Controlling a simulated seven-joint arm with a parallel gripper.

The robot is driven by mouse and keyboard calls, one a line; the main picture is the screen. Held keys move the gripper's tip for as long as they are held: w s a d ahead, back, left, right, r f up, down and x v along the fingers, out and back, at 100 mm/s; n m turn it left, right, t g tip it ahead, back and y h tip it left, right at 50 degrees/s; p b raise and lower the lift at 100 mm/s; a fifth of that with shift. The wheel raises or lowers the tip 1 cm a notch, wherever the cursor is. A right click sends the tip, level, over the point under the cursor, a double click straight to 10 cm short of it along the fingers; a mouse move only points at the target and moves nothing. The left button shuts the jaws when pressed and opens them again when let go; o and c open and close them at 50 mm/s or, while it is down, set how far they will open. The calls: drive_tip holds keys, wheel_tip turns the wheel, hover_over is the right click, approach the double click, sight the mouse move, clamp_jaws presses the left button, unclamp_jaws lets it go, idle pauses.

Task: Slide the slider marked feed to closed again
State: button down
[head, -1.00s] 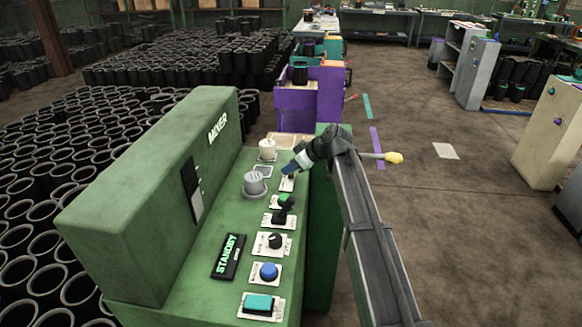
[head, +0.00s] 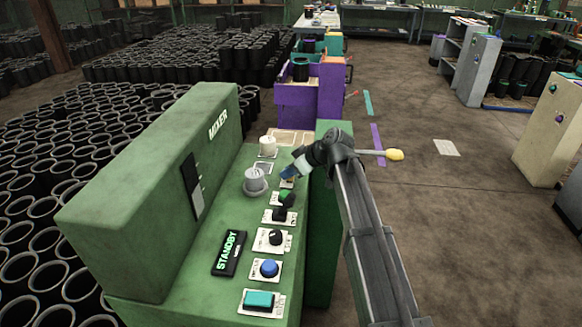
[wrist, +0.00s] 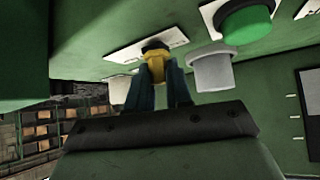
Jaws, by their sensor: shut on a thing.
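The green machine marked MIXER (head: 150,195) has a row of controls on its sloping panel. My gripper (head: 286,174) is at the far end of that row, over a small pale plate (head: 286,184). In the wrist view, my gripper's blue fingers (wrist: 160,85) are shut on a small yellow handle with a dark top (wrist: 156,55), which stands at a white plate. I take it to be the feed slider, but its label cannot be read. The gripper hides most of it in the head view, and its position along its track cannot be told.
A green knob (head: 286,199) and a grey round knob (head: 255,181) are close to my gripper. Black knobs, a blue button (head: 269,268) and a teal button (head: 259,299) are nearer. The display (head: 229,253) reads STANDBY. A purple machine (head: 297,105) stands beyond; open floor lies right.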

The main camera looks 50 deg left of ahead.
drive_tip(key=shift+s+d, duration=0.1)
drive_tip(key=shift+s, duration=0.2)
drive_tip(key=c, duration=1)
unclamp_jaws()
drive_tip(key=shift+c, duration=0.2)
drive_tip(key=shift+w, duration=0.1)
drive_tip(key=v, duration=1.3)
drive_tip(key=shift+d+r, duration=0.2)
drive_tip(key=shift+r, duration=0.15)
drive_tip(key=shift+w, duration=0.1)
